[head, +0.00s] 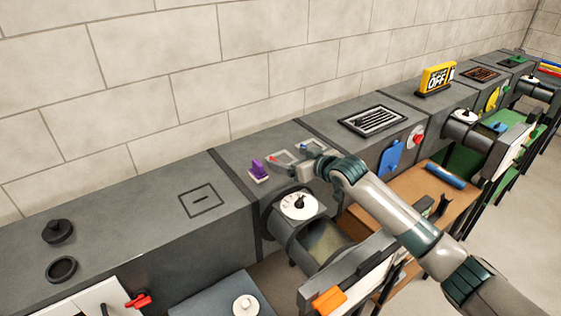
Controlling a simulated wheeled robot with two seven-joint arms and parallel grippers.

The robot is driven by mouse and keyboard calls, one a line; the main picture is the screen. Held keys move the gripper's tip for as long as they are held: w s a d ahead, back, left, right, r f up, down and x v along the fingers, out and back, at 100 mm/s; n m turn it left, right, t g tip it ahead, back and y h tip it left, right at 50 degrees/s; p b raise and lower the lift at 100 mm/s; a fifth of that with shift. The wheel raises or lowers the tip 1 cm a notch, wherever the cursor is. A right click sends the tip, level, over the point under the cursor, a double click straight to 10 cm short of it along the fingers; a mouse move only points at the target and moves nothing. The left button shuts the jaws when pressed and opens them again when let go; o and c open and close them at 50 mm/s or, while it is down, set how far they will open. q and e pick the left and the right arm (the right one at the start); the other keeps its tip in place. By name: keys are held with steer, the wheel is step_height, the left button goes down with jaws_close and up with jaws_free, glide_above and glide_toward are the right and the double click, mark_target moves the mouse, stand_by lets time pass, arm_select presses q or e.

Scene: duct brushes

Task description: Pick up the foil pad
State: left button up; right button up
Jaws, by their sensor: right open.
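On top of the grey duct, a small purple-handled piece with a pale base (259,171) stands to the left of my right gripper (292,170). Behind the gripper are a small frame with a red part (279,157) and another with a blue part (311,145). I cannot tell for certain which of these, if any, is the foil pad. My right gripper is open, low over the duct top near its front edge, and looks empty. Its fingertips are small and partly unclear. My left gripper is not in view.
A white dial (299,206) sits on the round port below the gripper. An open hatch door with an orange handle (329,301) juts forward. A slotted vent (373,120) and a yellow OFF sign (436,79) are farther right. The duct top at left is mostly clear.

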mark_target(282, 160)
steer(key=shift+w+a+p, duration=0.35)
steer(key=shift+w, duration=0.1)
steer(key=p+x, duration=0.1)
steer(key=x, duration=0.1)
steer(key=shift+w+a+f, duration=0.15)
steer(key=shift+w, duration=0.1)
steer(key=shift+w+a+f, duration=0.3)
steer(key=shift+w+f, duration=0.05)
steer(key=shift+w, duration=0.15)
steer(key=c, duration=1.3)
steer(key=shift+r, duration=0.1)
